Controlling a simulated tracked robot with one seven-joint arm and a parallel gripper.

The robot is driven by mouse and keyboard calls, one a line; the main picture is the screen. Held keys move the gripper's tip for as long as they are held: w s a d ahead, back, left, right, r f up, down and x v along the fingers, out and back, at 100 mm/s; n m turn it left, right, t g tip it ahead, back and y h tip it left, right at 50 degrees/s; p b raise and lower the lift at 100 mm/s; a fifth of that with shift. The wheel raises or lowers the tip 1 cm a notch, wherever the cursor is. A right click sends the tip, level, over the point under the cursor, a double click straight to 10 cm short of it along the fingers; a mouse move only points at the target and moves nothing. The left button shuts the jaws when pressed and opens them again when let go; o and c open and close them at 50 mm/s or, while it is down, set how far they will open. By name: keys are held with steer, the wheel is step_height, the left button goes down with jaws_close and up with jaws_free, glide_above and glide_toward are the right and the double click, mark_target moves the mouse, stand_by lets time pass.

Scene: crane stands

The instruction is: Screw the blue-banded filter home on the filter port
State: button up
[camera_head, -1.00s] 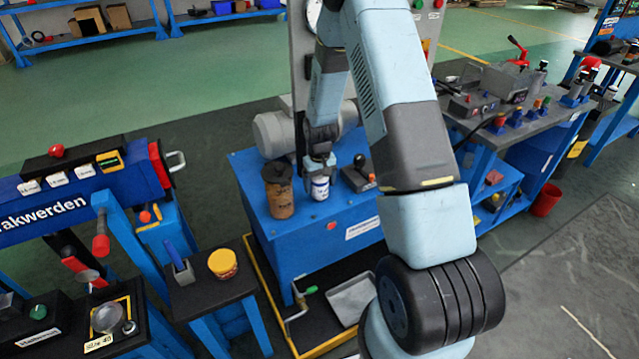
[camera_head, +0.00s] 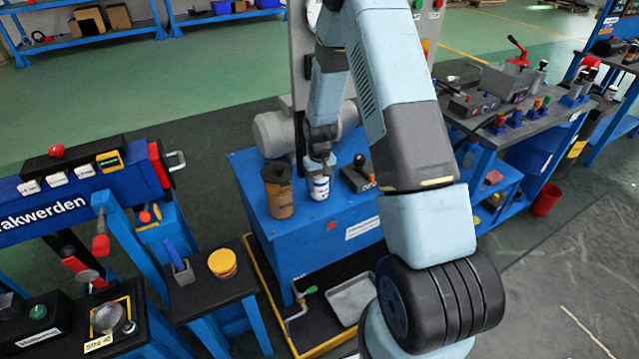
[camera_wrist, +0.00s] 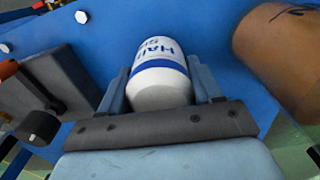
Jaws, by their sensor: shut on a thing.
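The blue-banded filter (camera_head: 319,187) is a white can with a blue band and dark lettering, standing on the blue cabinet top. It also shows in the wrist view (camera_wrist: 160,75), between the two jaws. My gripper (camera_head: 319,170) reaches down from above and is shut on the filter, with a jaw on each side. The filter port is not visible; the filter and my gripper hide what is beneath. I cannot tell how the filter's lower end is seated.
A brown canister (camera_head: 279,190) with a dark top stands close on the left of the filter; it also shows in the wrist view (camera_wrist: 285,50). A dark block with a knob (camera_head: 358,177) stands close on the right. A grey motor (camera_head: 277,133) is behind.

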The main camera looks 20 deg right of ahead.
steer(key=shift+c, duration=0.4)
steer(key=m, duration=0.5)
steer(key=shift+m, duration=0.3)
steer(key=shift+m, duration=0.5)
steer(key=o, duration=0.8)
steer(key=shift+m, duration=0.6)
steer(key=o, duration=0.5)
steer(key=shift+r, duration=2.5)
